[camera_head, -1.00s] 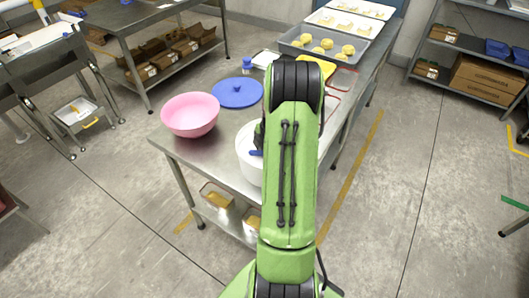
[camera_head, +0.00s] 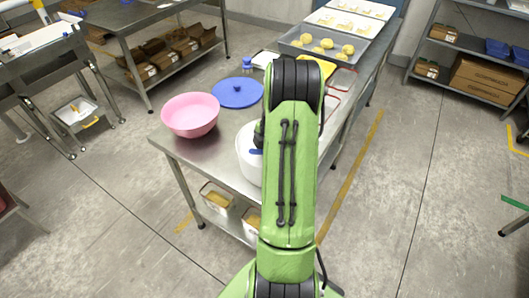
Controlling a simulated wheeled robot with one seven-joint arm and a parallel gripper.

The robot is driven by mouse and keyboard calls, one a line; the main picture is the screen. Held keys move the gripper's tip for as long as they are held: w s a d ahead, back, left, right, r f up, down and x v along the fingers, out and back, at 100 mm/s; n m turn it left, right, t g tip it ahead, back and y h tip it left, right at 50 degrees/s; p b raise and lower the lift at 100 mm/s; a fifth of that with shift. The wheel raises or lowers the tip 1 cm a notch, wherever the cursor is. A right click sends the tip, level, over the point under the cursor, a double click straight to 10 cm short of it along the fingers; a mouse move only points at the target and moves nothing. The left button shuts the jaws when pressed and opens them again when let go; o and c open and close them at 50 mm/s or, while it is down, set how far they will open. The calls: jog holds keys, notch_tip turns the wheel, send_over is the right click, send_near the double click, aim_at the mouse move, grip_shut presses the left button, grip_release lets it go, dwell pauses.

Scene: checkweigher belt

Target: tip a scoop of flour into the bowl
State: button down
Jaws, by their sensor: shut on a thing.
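A pink bowl (camera_head: 190,116) stands upright and empty-looking on the near left corner of the steel table. A white round tub (camera_head: 245,160) stands to its right, mostly hidden behind my green arm. A small dark part of my gripper (camera_head: 259,134) shows at the arm's left edge, over the tub. Just below it is a bit of blue (camera_head: 256,152), which looks like part of the scoop in my gripper. The fingertips, the rest of the scoop and any flour are hidden by the arm.
A blue lid (camera_head: 237,92) lies flat behind the bowl, with a blue-capped bottle (camera_head: 247,66) beyond it. A grey tray (camera_head: 324,44) of dough pieces stands farther back. Tubs sit on the shelf below. The tabletop between bowl and tub is clear.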

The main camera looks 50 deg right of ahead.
notch_tip(320, 180, up, 12)
jog(key=p, duration=0.7)
jog(key=shift+f, duration=0.25)
